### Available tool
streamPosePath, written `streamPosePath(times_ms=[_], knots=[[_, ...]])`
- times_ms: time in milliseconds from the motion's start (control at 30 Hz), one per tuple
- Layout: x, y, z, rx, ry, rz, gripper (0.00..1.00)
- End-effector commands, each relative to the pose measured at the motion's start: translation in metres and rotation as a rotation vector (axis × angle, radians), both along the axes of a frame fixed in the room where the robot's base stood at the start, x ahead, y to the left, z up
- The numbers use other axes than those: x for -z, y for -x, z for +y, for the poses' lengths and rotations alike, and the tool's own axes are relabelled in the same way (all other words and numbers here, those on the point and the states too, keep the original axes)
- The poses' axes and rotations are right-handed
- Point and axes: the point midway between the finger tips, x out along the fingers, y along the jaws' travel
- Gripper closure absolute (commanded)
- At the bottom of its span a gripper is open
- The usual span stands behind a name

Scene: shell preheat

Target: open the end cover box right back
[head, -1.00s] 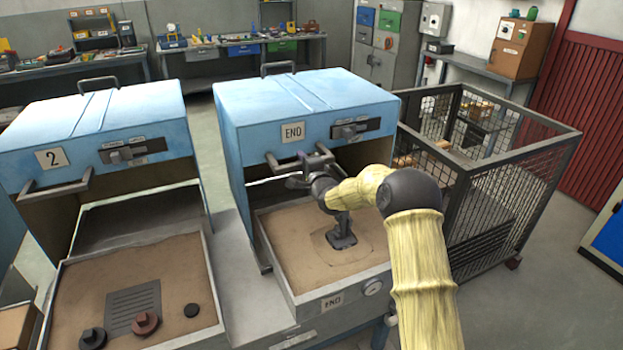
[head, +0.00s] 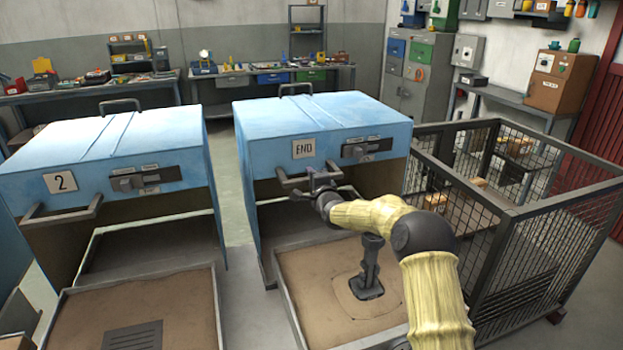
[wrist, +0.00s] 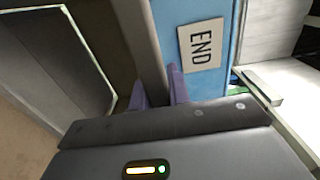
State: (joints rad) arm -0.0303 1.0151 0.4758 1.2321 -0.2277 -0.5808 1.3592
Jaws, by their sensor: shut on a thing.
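The END cover box is a blue cover (head: 350,108) with an END plate (head: 303,148) on its front. It stands in the middle of the head view, with a dark opening below its front face. A grey bar handle (head: 290,183) sticks out below the plate. My gripper (head: 320,181) is at this front handle. In the wrist view its purple fingers (wrist: 158,92) are on both sides of the grey handle bar (wrist: 148,45), close to the END plate. The gripper is shut on the bar. A sandy tray (head: 283,295) lies below the cover, with a dark post (head: 371,265) standing in it.
A second blue cover (head: 110,150), marked 2, stands to the left with its own tray (head: 218,310). A wire mesh cage (head: 525,210) stands close on the right. Workbenches and a grey cabinet (head: 418,62) are along the back wall.

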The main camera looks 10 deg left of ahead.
Motion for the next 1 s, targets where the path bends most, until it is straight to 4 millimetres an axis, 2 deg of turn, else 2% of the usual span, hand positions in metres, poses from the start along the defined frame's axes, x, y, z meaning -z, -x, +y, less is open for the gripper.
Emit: streamPosePath(times_ms=[133, 167, 233, 267, 467, 667, 1000], knots=[[0.0, -0.001, -0.002, 0.002, 0.0, 0.0, 1.0], [0.0, 0.0, -0.001, 0.002, 0.001, 0.0, 0.76], [0.0, 0.0, 0.001, -0.001, 0.001, 0.0, 0.62], [0.0, 0.0, 0.002, -0.002, 0.001, 0.0, 0.6], [0.0, 0.002, 0.006, -0.008, 0.0, -0.001, 0.6], [0.0, 0.004, 0.002, -0.005, 0.0, 0.001, 0.6], [0.001, 0.035, -0.008, -0.01, 0.0, 0.0, 0.6]])
